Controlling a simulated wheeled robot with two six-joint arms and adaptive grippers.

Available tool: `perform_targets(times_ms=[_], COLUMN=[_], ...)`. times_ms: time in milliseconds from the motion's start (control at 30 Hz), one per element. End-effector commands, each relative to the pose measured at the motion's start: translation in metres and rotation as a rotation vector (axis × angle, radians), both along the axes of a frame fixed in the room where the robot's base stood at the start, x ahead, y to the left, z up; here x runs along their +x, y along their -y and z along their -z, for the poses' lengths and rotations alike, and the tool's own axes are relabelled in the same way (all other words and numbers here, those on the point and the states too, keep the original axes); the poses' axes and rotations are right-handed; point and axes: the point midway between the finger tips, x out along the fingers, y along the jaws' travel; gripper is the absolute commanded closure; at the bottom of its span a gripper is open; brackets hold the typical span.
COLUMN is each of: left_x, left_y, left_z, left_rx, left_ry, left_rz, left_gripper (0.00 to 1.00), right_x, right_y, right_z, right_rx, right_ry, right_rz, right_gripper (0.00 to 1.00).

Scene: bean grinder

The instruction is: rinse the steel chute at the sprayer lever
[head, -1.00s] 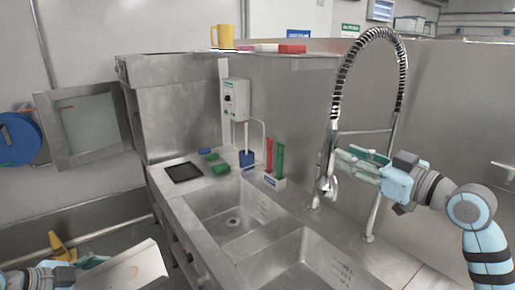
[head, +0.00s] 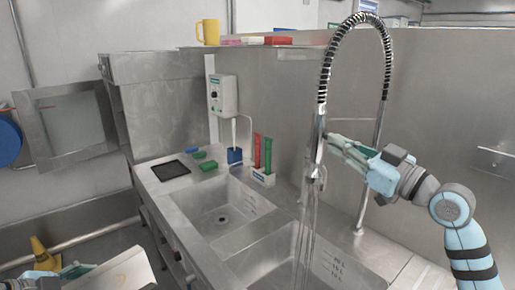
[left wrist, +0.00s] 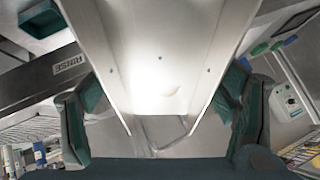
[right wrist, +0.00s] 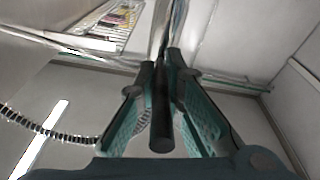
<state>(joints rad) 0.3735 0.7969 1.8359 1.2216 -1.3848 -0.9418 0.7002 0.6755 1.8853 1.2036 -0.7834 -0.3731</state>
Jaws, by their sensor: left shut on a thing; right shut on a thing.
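The steel chute (head: 128,270) is at the lower left of the head view, away from the water. My left gripper (left wrist: 165,110) is shut on the chute, which fills the middle of the left wrist view; a small brownish mark shows on its surface. My right gripper (head: 338,145) is shut on the sprayer lever (right wrist: 160,115), a dark bar between its fingers in the right wrist view. The spray head (head: 316,170) hangs on its coiled hose (head: 350,25). Water (head: 305,225) runs from it down into the right sink basin.
The left basin (head: 222,205) looks empty. Brushes in a holder (head: 263,175), green and blue pads (head: 208,165) and a black tray (head: 171,170) stand along the back counter. A yellow jug (head: 209,32) is on the shelf above. A yellow cone (head: 42,254) stands at lower left.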

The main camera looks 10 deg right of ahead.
Motion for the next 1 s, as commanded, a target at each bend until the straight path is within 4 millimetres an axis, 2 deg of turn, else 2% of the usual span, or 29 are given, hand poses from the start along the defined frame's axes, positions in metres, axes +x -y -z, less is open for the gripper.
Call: perform_targets(times_ms=[133, 167, 200, 300, 667, 767, 1000], left_x=[0.000, 0.000, 0.000, 0.000, 0.000, 0.001, 0.000], left_y=[0.000, 0.000, 0.000, 0.000, 0.000, 0.000, 0.000], left_z=[-0.003, -0.003, -0.003, -0.003, -0.003, -0.004, -0.003], left_rx=[0.000, 0.000, 0.000, 0.000, 0.000, 0.000, 0.000], left_ry=[0.002, 0.002, 0.002, 0.002, 0.002, 0.003, 0.002], left_rz=[0.000, 0.000, 0.000, 0.000, 0.001, 0.002, 0.000], left_gripper=[0.63, 0.63, 0.63, 0.63, 0.63, 0.63, 0.63], right_x=[0.000, 0.000, 0.000, 0.000, -0.002, -0.011, -0.049], right_y=[0.000, 0.000, 0.000, -0.001, 0.002, 0.009, 0.030], right_z=[0.000, 0.000, 0.000, 0.000, 0.001, 0.003, 0.012], right_rx=[-0.003, -0.003, -0.003, -0.003, -0.004, -0.008, -0.012], right_ry=[-0.008, -0.008, -0.008, -0.008, -0.008, -0.009, -0.014], right_rz=[-0.002, -0.002, -0.002, -0.003, 0.001, 0.005, 0.003], right_gripper=[1.00, 0.88, 0.82, 0.69, 0.69, 0.69, 0.69])
